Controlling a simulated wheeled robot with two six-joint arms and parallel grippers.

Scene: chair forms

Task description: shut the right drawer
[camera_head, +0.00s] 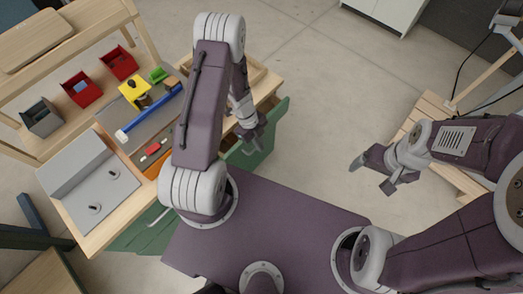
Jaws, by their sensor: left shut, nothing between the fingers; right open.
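The right drawer (282,118) has a green front that stands out from the wooden workbench's edge, so it is open. Part of it is hidden behind my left arm. My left gripper (252,139) is shut and empty, at the drawer beside the inner side of its green front. I cannot tell whether it touches the front. My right gripper (373,174) is open and empty over bare floor, well to the right of the drawer.
The workbench (98,238) carries a grey tray (118,186), a blue-handled tool (150,112), a red item (153,149) and a yellow item (134,92). Red bins (82,90) stand behind. A wooden pallet-like stand (432,112) is at right. Floor between is clear.

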